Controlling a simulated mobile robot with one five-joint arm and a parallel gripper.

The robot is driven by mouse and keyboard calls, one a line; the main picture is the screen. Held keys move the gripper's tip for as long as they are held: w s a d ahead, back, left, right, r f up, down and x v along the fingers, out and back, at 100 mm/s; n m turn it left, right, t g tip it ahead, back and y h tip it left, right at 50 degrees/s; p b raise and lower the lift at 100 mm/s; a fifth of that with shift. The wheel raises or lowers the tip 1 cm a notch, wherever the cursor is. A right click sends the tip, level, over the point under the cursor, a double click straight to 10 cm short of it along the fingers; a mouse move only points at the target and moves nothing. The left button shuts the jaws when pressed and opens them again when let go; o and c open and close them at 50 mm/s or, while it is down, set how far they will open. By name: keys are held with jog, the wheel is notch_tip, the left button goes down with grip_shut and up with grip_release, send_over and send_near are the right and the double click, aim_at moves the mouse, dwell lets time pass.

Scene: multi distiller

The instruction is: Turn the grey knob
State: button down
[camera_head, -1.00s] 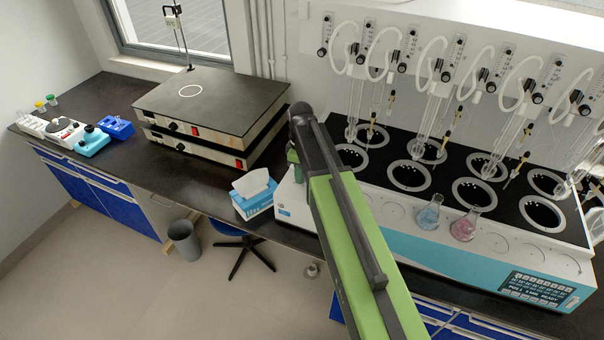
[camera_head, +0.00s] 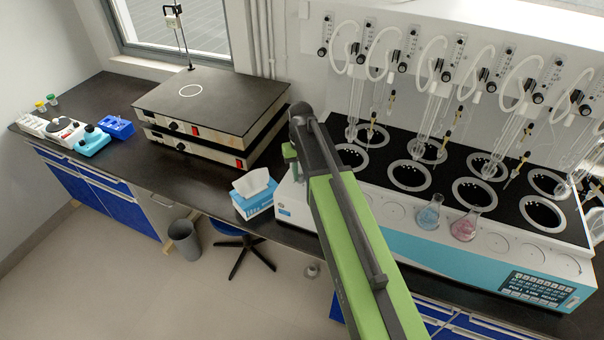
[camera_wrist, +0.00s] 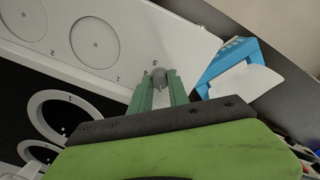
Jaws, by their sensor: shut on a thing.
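The grey knob (camera_wrist: 158,77) shows in the wrist view on the white top of the distiller (camera_wrist: 120,25), with small printed numbers around it. My gripper (camera_wrist: 159,82) has its green fingers on both sides of the knob, shut on it. In the head view my gripper (camera_head: 291,158) is at the left end of the distiller (camera_head: 440,255), partly hidden by my arm. The knob cannot be made out in the head view.
A tissue box (camera_head: 255,196) stands just left of the distiller, close to my gripper. Two flasks, blue (camera_head: 428,215) and pink (camera_head: 465,226), stand on the distiller's front ledge. Stacked flat black-topped units (camera_head: 215,105) and small lab devices (camera_head: 90,140) are further left.

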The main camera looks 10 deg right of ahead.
aim_at(301, 176)
jog(key=m, duration=0.5)
jog(key=shift+s+m, duration=0.1)
jog(key=shift+m, duration=0.2)
jog(key=m, duration=0.5)
jog(key=shift+m, duration=0.4)
jog(key=c, duration=1.3)
grip_release()
jog(key=shift+o, duration=0.2)
jog(key=shift+r, duration=0.1)
notch_tip(301, 176, up, 17)
jog(key=p, duration=1.7)
jog(key=shift+r+p, duration=0.2)
jog(key=shift+p, duration=0.1)
